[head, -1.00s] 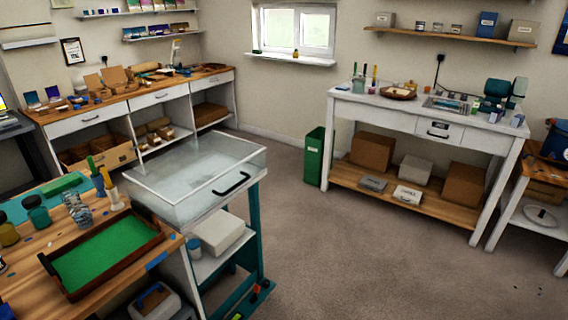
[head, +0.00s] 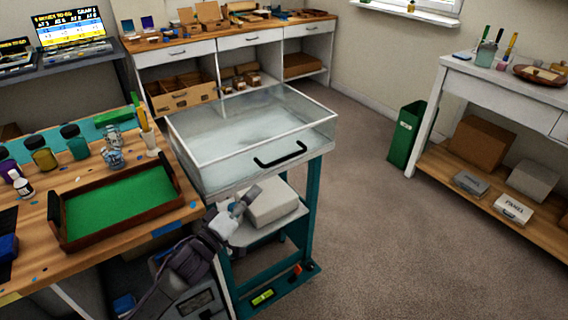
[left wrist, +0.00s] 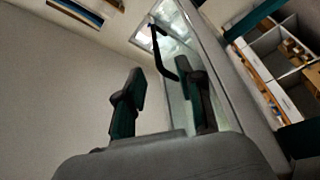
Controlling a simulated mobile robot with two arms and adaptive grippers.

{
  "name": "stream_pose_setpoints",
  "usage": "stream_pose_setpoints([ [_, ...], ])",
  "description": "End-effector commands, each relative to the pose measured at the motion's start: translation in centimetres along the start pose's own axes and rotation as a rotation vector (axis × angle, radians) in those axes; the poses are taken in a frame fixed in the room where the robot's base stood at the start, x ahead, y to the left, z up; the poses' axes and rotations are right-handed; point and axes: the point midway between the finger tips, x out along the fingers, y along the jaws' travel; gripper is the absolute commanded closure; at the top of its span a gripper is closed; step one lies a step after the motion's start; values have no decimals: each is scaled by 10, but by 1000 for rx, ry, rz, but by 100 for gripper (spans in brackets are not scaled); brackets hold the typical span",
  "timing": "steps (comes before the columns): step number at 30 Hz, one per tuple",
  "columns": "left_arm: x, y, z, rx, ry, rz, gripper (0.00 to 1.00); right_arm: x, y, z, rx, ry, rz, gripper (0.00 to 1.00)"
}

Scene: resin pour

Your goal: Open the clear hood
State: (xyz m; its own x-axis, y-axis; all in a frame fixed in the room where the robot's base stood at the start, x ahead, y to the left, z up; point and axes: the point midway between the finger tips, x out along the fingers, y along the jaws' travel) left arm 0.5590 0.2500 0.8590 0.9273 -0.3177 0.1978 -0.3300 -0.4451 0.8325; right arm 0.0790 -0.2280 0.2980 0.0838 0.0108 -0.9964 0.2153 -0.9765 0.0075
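The clear hood (head: 318,117) is a see-through box with a white frame, lying closed on a white and teal stand. Its black bar handle (head: 280,155) is on the front face. My left gripper (head: 246,197) is below and to the left of the handle, in front of the stand, apart from the handle. In the left wrist view its two fingers (left wrist: 161,85) are spread with nothing between them. The handle (left wrist: 163,62) shows beyond the fingertips, and the hood (left wrist: 208,62) slants up on the right. My right gripper is not in view.
A wooden bench with a green-lined tray (head: 120,205) and several bottles stands close on the left. A pale box (head: 272,205) sits on the stand's shelf under the hood. A green bin (head: 405,135) stands behind on the right. The carpet (head: 390,245) to the right is clear.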

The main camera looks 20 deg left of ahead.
Motion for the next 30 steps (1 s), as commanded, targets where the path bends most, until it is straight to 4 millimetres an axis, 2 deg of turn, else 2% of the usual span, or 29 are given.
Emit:
stream_pose_setpoints([
  [5, 18, 10, -3, -16, 2, 23, 63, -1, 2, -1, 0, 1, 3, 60],
  [15, 88, 10, -4, -14, 2, 21, 63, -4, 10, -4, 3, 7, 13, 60],
  [21, 122, 9, -3, -14, 2, 18, 63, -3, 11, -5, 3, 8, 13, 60],
  [25, 134, 9, -2, -14, 1, 17, 63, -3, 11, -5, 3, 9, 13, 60],
  [30, 139, 9, -2, -14, 0, 16, 63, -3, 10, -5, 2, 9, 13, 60],
])
